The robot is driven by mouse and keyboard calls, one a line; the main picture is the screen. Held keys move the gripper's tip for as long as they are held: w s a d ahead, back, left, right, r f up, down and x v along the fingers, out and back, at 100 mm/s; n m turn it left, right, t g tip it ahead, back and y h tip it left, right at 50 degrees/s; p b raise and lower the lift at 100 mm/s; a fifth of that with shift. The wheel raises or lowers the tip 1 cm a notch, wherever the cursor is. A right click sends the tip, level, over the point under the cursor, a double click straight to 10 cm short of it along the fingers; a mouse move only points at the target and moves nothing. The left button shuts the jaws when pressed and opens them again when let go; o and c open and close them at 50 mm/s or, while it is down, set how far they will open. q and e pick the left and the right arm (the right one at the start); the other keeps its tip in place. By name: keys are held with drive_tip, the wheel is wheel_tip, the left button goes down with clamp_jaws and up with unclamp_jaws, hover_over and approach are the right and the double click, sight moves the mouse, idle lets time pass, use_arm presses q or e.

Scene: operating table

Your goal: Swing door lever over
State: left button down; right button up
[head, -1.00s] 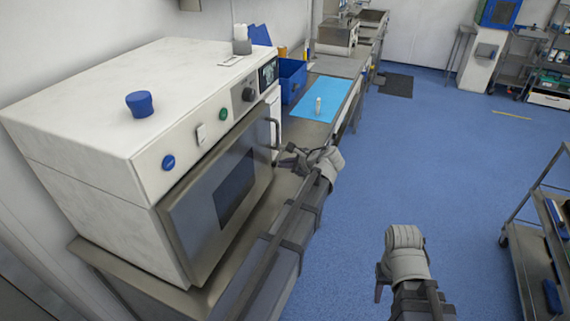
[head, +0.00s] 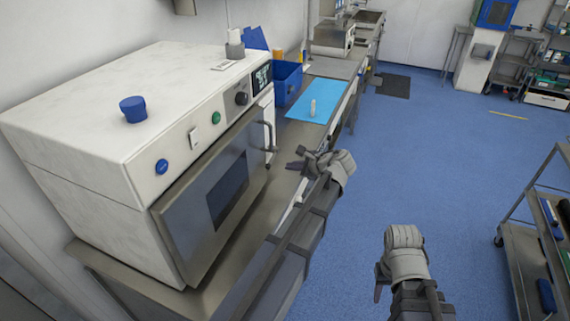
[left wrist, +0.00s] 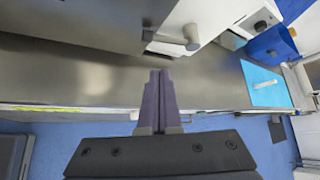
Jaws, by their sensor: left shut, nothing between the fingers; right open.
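The white steriliser has a steel door (head: 213,205) with a dark window, and the door looks closed. The door lever (head: 268,137) is a grey curved bar at the door's right edge, and it looks upright. My left gripper (head: 297,164) is to the right of the lever and a little below it in the picture, apart from it. In the left wrist view its two fingers (left wrist: 158,90) are together with nothing between them, over the steel counter. My right gripper (head: 380,284) is low in the head view, over the floor, open and far from the door.
The steel counter (head: 190,297) runs under the steriliser and on to the back. A blue mat (head: 318,99) with a small pale bottle and a blue bin (head: 287,80) lie beyond it. A trolley (head: 525,255) stands at the right. The floor between is clear.

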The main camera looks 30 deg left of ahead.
use_arm(q)
drive_tip(key=p+v, duration=0.3)
drive_tip(key=v, duration=0.4)
drive_tip(key=shift+a, duration=0.1)
drive_tip(key=s+d+f+n+g+h, duration=0.2)
drive_tip(key=s+d+f+n+h, duration=0.2)
drive_tip(key=s+d, duration=0.6)
drive_tip(key=s+d+f+n+g+h, duration=0.2)
drive_tip(key=s+d+f+n+h, duration=0.3)
drive_tip(key=s+d, duration=0.5)
drive_tip(key=s+n, duration=0.1)
drive_tip(key=s, duration=0.2)
drive_tip(key=shift+s+f, duration=0.15)
drive_tip(key=shift+f, duration=0.15)
